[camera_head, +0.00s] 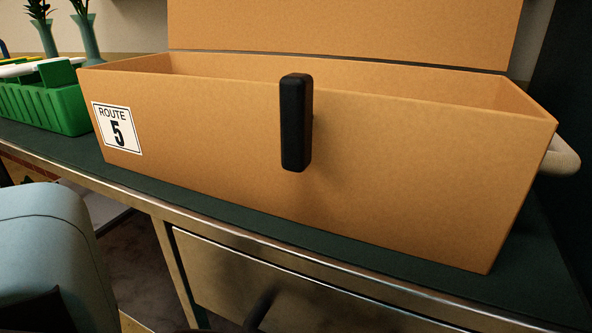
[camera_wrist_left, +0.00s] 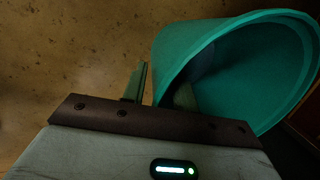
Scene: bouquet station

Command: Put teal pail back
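The teal pail (camera_wrist_left: 225,70) fills the upper right of the left wrist view, its round mouth turned toward the upper right. My left gripper (camera_wrist_left: 162,92) is at the pail's near side. One finger is outside the wall and the other shows inside the mouth, so the wall lies between them and the gripper appears shut on it. The pail's bottom is hidden. The head view does not show the pail or either gripper's fingers.
A large cardboard box (camera_head: 220,130) with a "ROUTE 5" label and black handle (camera_head: 296,122) covers much of the dark-topped table (camera_head: 210,190). A green basket (camera_head: 45,100) and teal vases (camera_head: 85,38) stand left. Brown speckled floor (camera_wrist_left: 60,50) is clear beside the pail.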

